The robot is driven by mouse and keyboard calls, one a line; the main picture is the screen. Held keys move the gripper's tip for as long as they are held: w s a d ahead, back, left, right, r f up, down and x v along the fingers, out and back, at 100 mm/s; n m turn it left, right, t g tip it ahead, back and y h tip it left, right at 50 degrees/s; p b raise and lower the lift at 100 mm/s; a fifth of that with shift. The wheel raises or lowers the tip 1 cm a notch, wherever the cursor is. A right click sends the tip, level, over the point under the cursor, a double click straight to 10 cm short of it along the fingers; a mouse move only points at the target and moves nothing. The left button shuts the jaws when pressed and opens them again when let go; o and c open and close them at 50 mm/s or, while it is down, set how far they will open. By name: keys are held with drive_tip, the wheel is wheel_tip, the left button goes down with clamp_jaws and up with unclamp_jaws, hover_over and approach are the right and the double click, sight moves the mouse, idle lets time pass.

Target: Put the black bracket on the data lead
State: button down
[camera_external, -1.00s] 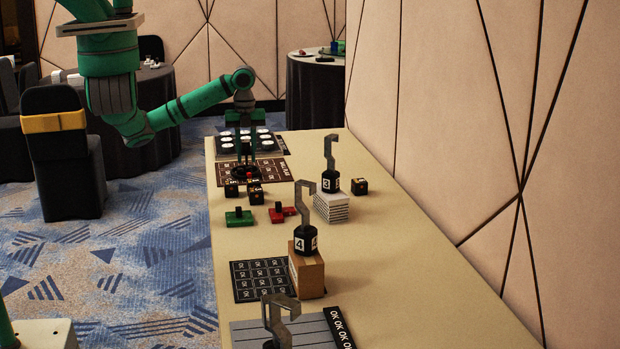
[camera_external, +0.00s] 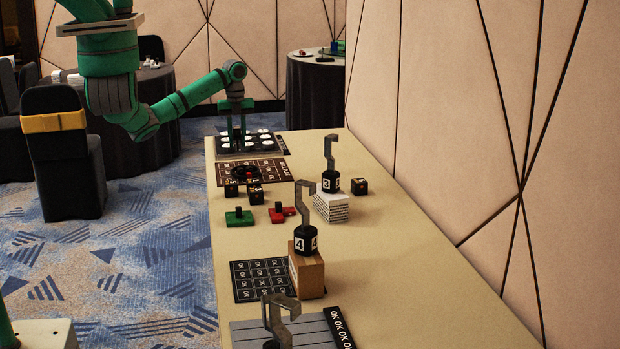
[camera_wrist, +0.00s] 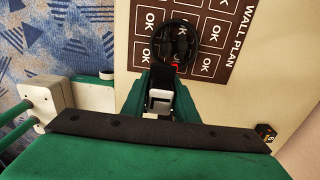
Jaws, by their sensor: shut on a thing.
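My gripper (camera_external: 235,138) is at the far end of the table, beside the dark tray of white discs. In the wrist view its green fingers (camera_wrist: 161,105) are shut on a small dark piece with a pale block at its end, which seems to be the black bracket (camera_wrist: 163,78). The held piece overlaps the coil's edge in the wrist view; contact cannot be told.
The brown mat (camera_external: 271,168) lies in front of the disc tray (camera_external: 220,151). Dark cubes (camera_external: 255,193), a green piece (camera_external: 239,218) and a red piece (camera_external: 277,214) lie nearer. Numbered hooks stand on a white stack (camera_external: 331,208) and a cardboard box (camera_external: 309,277). The wall bounds the right.

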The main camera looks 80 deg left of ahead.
drive_tip(key=w+a+f, duration=0.1)
drive_tip(key=f, duration=0.1)
drive_tip(key=w+a+f, duration=0.1)
drive_tip(key=f, duration=0.1)
drive_tip(key=w+a+f, duration=0.1)
drive_tip(key=a+f, duration=0.1)
drive_tip(key=shift+a, duration=0.1)
drive_tip(key=shift+f, duration=1.5)
drive_tip(key=shift+f, duration=0.1)
drive_tip(key=c, duration=1.4)
unclamp_jaws()
wheel_tip(320, 180, up, 12)
drive_tip(key=shift+w, duration=0.1)
